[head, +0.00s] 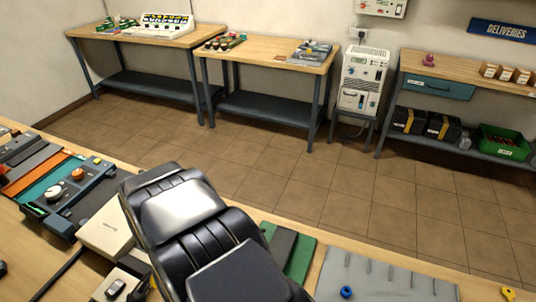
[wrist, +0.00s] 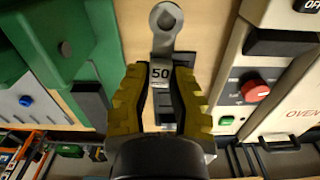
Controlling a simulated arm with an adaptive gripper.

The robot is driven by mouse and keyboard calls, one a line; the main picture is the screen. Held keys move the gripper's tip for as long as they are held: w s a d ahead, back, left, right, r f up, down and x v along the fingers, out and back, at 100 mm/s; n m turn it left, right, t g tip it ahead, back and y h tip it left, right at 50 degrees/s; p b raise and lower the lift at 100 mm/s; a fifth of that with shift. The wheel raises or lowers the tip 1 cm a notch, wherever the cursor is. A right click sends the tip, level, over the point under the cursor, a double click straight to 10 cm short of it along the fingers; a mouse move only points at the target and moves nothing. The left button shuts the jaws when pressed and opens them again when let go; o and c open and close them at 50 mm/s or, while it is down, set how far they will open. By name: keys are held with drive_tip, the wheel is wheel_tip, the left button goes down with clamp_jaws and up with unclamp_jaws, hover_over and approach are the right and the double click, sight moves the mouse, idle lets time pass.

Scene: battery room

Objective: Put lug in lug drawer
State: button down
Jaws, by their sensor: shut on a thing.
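A grey metal lug (wrist: 162,46) with a ring end and the number 50 on its barrel is in the wrist view. My gripper (wrist: 161,82), with yellow ridged fingers, is shut around the lug's barrel; the ring end points away from it. In the head view my dark arm covers most of the gripper and the lug cannot be made out. A blue-teal drawer (head: 438,88) with a white label hangs under the bench at the far right and looks shut. Its label is too small to read.
Close by, the workbench (head: 225,211) carries panels with knobs, a green block (head: 288,250) and a grey board (head: 375,278). The tiled floor (head: 290,175) is clear. A green crate (head: 508,143) and black cases sit on the right bench's lower shelf.

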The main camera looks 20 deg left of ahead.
drive_tip(key=w+d+r, duration=0.5)
drive_tip(key=w+d, duration=0.3)
drive_tip(key=w, duration=0.1)
drive_tip(key=w+d+r, duration=0.5)
drive_tip(key=w+d, duration=0.3)
drive_tip(key=w, duration=0.1)
drive_tip(key=w+d+r, duration=0.1)
drive_tip(key=d+r, duration=0.2)
drive_tip(key=d, duration=0.4)
drive_tip(key=w+d+r, duration=0.1)
drive_tip(key=d+r, duration=0.2)
drive_tip(key=d, duration=0.5)
drive_tip(key=w+d+r+n, duration=0.1)
drive_tip(key=w+d+r, duration=0.1)
drive_tip(key=d, duration=0.6)
drive_tip(key=shift+d+r, duration=0.2)
drive_tip(key=shift+r, duration=0.25)
